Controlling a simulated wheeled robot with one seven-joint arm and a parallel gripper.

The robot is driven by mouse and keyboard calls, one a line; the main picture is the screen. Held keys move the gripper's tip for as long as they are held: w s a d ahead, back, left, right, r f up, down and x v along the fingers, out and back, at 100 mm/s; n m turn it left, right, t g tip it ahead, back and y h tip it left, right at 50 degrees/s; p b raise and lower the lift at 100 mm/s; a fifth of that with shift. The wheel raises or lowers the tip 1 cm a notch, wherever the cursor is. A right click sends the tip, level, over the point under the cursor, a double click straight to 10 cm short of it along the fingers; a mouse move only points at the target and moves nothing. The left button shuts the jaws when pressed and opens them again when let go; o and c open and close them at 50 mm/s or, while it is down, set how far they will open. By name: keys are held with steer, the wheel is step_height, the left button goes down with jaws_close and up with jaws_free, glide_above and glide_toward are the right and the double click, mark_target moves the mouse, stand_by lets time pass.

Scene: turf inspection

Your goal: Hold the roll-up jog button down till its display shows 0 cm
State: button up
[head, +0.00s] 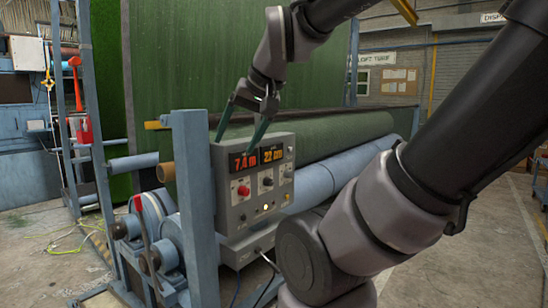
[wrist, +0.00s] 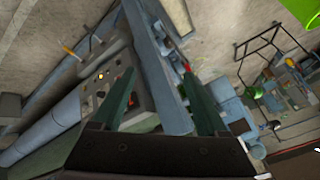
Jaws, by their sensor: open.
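The grey control box (head: 228,213) stands on the machine's front frame. Its left display (head: 244,161) reads 7.4 m and its right display (head: 272,155) reads 22 cm. Below them are a red button (head: 243,191), dark knobs and a small lit button (head: 266,208); the labels are too small to read, so I cannot tell which is the roll-up jog button. My gripper (head: 242,138) is open and empty, fingers pointing down at the box's top; one finger overlaps the display area. In the wrist view the box (wrist: 92,88) lies left of the fingers (wrist: 160,88), partly hidden by one.
A blue upright post (head: 192,200) stands just left of the box. A green turf roll (head: 340,135) and a blue roller (head: 335,178) run behind and right of it. A green turf sheet (head: 200,60) hangs behind. Open concrete floor lies at the right.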

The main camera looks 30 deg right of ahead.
jaws_close()
stand_by(1.7)
